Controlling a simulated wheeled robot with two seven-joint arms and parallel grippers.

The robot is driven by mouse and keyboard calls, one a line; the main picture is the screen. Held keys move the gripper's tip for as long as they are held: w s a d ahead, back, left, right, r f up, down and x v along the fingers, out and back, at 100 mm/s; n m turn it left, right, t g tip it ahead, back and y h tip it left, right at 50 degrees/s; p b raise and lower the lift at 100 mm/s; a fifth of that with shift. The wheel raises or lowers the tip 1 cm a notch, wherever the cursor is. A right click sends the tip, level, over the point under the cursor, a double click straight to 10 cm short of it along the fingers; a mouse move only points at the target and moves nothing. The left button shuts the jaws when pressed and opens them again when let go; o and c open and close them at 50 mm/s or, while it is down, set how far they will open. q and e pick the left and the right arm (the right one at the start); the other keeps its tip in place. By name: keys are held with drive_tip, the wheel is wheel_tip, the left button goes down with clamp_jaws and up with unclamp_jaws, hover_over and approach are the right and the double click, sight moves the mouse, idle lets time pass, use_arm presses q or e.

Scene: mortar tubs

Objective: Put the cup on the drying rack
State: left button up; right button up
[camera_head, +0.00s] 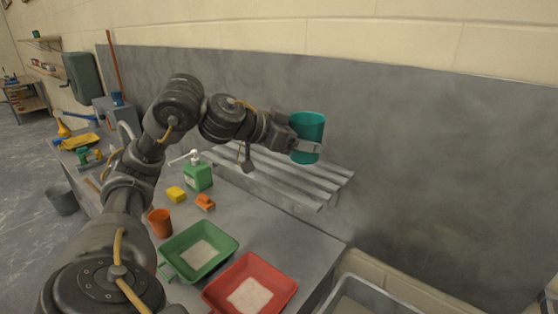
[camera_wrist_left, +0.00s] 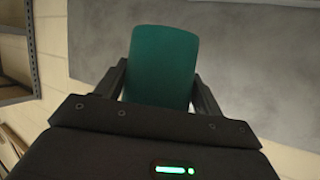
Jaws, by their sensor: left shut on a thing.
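The teal cup (camera_head: 308,130) is held by my left gripper (camera_head: 306,147) above the right part of the drying rack. The gripper is shut on it. In the left wrist view the cup (camera_wrist_left: 161,66) sits between the two fingers of the left gripper (camera_wrist_left: 162,92). The drying rack (camera_head: 300,180) is a grey slatted rack on the counter against the grey wall panel. The cup appears upright in the head view. How high it is above the slats is hard to tell. My right gripper is not in view.
A green soap bottle (camera_head: 198,176), yellow sponge (camera_head: 176,193), orange block (camera_head: 205,202) and orange cup (camera_head: 160,223) stand left of the rack. A green tub (camera_head: 226,237) and red tub (camera_head: 286,284) lie in front. The slats in view look bare.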

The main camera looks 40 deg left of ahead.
use_arm(q)
drive_tip(key=shift+w+a+f, duration=0.45)
drive_tip(key=shift+a, duration=0.15)
drive_tip(key=shift+w+a+f, duration=0.4)
drive_tip(key=shift+w+a, duration=0.05)
drive_tip(key=shift+a, duration=0.15)
drive_tip(key=w+a+f, duration=0.2)
drive_tip(key=w+a+f+p, duration=0.1)
drive_tip(key=w+a+f, duration=0.1)
drive_tip(key=a+f, duration=0.1)
drive_tip(key=w+a+f, duration=0.2)
drive_tip(key=a, duration=0.1)
drive_tip(key=shift+w+a+f, duration=0.15)
drive_tip(key=shift+w+f, duration=0.05)
drive_tip(key=shift+f, duration=0.1)
drive_tip(key=shift+w+a+f+p, duration=0.1)
drive_tip(key=shift+a+f+p, duration=0.05)
drive_tip(key=shift+f+p, duration=0.2)
wheel_tip(320, 180, down, 3)
drive_tip(key=shift+a+r+p, duration=0.1)
drive_tip(key=shift+p, duration=0.75)
drive_tip(key=shift+f, duration=0.2)
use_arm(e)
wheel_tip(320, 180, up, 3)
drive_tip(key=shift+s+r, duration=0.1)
